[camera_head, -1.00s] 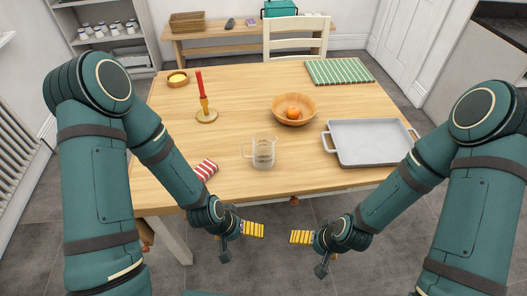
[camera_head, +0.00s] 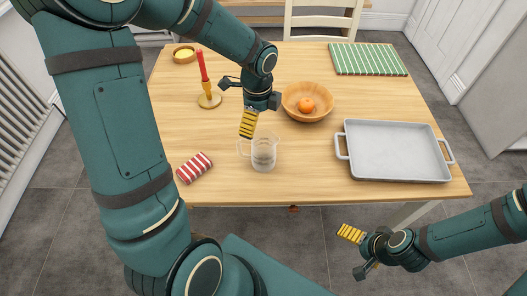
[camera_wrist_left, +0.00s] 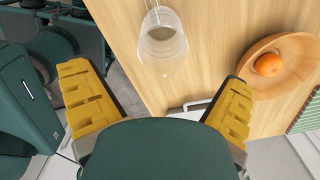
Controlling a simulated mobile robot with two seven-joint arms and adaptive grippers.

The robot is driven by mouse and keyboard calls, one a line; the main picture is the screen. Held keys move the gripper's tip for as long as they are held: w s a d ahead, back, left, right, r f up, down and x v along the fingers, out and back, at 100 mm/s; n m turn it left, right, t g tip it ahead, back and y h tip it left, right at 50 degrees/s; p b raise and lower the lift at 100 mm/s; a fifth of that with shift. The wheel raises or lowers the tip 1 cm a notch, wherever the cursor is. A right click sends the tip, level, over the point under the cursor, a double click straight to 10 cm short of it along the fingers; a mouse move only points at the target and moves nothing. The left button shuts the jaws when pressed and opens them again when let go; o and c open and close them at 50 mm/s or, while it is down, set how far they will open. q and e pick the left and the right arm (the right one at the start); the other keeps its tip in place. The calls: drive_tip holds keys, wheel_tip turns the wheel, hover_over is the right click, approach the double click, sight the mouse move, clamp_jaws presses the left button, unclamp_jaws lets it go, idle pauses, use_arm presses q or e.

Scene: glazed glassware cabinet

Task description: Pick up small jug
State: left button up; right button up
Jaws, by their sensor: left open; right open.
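The small jug (camera_head: 264,154) is clear glass and stands upright near the front edge of the table, its handle to the left. It also shows in the left wrist view (camera_wrist_left: 162,45), beyond and between my fingers. My left gripper (camera_head: 248,124) is above the table just behind the jug, fingers pointing down towards it. In the left wrist view its yellow fingers (camera_wrist_left: 160,112) are wide apart with nothing between them. My right gripper (camera_head: 350,233) is open and empty in front of the table, low and to the right, away from the jug.
A wooden bowl (camera_head: 323,115) with an orange (camera_head: 306,104) stands right of my left gripper. A candlestick (camera_head: 209,100) with a red candle is to its left. A grey tray (camera_head: 395,152), a striped red cloth (camera_head: 194,168) and a green striped mat (camera_head: 368,59) also lie on the table (camera_head: 300,178).

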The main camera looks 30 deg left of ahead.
use_arm(q)
drive_tip(key=b, duration=0.1)
approach(259, 142)
drive_tip(key=shift+s+d+f, duration=0.4)
drive_tip(key=shift+s, duration=0.2)
drive_tip(key=shift+s+d+f, duration=0.4)
drive_tip(key=shift+s, duration=0.2)
drive_tip(key=f, duration=0.1)
drive_tip(key=f+b, duration=0.1)
drive_tip(key=f, duration=0.3)
drive_tip(key=shift+w+a+f+b, duration=0.15)
drive_tip(key=shift+w+b, duration=0.1)
drive_tip(key=shift+b, duration=0.15)
drive_tip(key=c, duration=1.2)
